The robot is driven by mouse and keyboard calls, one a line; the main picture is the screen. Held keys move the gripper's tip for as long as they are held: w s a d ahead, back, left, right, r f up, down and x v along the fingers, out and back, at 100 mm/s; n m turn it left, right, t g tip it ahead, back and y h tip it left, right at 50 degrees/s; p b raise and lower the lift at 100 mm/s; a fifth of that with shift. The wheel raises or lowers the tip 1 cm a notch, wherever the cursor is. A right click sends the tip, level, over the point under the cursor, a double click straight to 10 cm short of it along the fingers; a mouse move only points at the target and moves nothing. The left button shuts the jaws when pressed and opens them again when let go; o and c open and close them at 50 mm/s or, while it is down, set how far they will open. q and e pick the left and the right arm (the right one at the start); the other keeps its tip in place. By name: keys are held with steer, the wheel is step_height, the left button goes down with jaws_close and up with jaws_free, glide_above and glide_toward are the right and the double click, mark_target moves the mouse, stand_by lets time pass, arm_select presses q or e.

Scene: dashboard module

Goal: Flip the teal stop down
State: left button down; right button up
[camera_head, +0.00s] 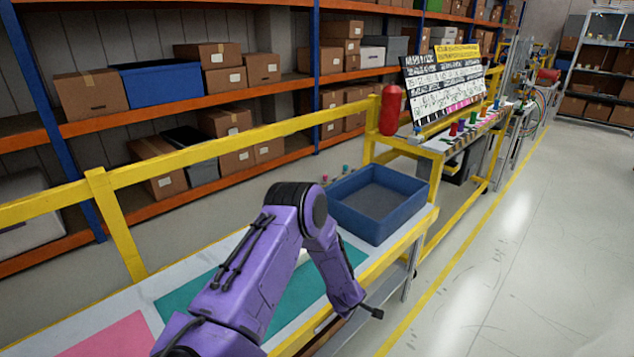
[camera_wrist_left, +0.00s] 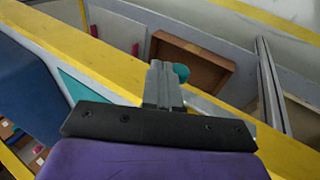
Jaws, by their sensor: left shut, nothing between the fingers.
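In the left wrist view, a rounded teal piece (camera_wrist_left: 182,72), which looks like the teal stop, sits at the yellow table edge. It is just right of my shut left gripper (camera_wrist_left: 160,70), and the fingers partly cover it. I cannot tell whether they touch it, or whether it is up or down. In the head view my purple left arm reaches over the bench and bends down past its front edge. The left gripper (camera_head: 373,312) is small there, and I cannot make out the stop. My right gripper is not in view.
A blue bin (camera_head: 424,200) stands on the bench beyond my arm. A teal mat (camera_head: 185,297) and a pink mat (camera_head: 115,338) lie on the bench. A yellow rail (camera_head: 210,145) runs behind. A brown open box (camera_wrist_left: 205,75) lies below the edge. The floor at right is clear.

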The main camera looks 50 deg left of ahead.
arm_select(q)
steer(key=shift+d+r, duration=0.1)
stand_by(0.3)
step_height(320, 180, up, 14)
steer(key=w+d+p, duration=0.1)
steer(key=w+p, duration=0.1)
steer(key=p, duration=0.1)
steer(key=shift+w+d+f+p, duration=0.15)
steer(key=shift+d+f+p, duration=0.15)
steer(key=shift+p, duration=0.1)
